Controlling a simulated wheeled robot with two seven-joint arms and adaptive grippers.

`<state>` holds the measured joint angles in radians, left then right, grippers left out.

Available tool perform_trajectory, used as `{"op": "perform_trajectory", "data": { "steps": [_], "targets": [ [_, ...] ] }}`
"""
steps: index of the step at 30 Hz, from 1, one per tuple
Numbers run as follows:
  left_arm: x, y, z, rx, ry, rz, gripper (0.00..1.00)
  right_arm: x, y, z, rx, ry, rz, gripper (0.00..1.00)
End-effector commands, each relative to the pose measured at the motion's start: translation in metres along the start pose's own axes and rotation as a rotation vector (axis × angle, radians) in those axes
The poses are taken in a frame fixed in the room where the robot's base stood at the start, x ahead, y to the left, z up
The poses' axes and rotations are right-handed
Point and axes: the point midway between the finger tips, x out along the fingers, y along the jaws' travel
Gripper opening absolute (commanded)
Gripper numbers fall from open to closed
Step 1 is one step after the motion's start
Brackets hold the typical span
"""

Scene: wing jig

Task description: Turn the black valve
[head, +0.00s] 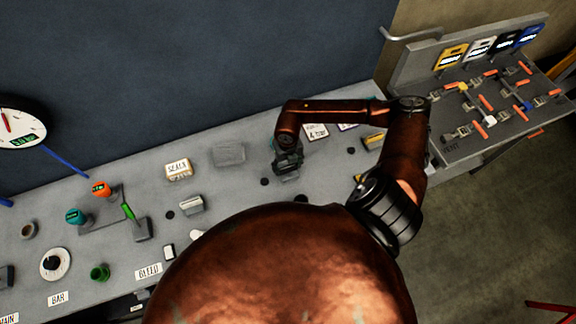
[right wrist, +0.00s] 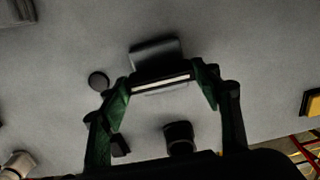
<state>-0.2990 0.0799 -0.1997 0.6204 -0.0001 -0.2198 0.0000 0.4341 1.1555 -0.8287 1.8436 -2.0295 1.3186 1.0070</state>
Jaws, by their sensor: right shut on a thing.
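My right gripper (head: 288,160) is over the middle of the grey bench, pointing down. In the right wrist view its two green fingers (right wrist: 165,80) stand on either side of a dark grey block with a pale strip (right wrist: 155,57), and they are shut on it. The block seems to be at the bench top; I cannot tell if it is lifted. No thing on the bench shows clearly as a black valve. A black tag (head: 504,44) hangs on the right-hand panel, above several valves with orange handles (head: 487,103). My left gripper is not in view.
The bench (head: 120,170) carries a SEALS box (head: 179,168), a grey block (head: 192,204), orange and teal knobs (head: 100,188), a green lever (head: 129,211) and a round white dial (head: 55,263). A wall gauge (head: 20,125) is at left. My arm hides the bench's front middle.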

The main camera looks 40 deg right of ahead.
Motion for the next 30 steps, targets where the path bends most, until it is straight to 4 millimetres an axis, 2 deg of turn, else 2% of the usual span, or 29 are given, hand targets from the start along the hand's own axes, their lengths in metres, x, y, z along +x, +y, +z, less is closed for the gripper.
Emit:
{"op": "perform_trajectory", "data": {
  "steps": [9, 20, 30],
  "targets": [
    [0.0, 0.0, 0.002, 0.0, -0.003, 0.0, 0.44, 0.0, 0.0, 0.0, 0.0, 0.0, -0.001, 0.34],
    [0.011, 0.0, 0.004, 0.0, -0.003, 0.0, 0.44, 0.002, -0.001, 0.001, -0.072, -0.002, -0.002, 0.34],
    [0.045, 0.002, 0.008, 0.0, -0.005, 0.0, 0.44, 0.004, -0.001, 0.001, -0.337, -0.002, -0.002, 0.34]
  ]
}}
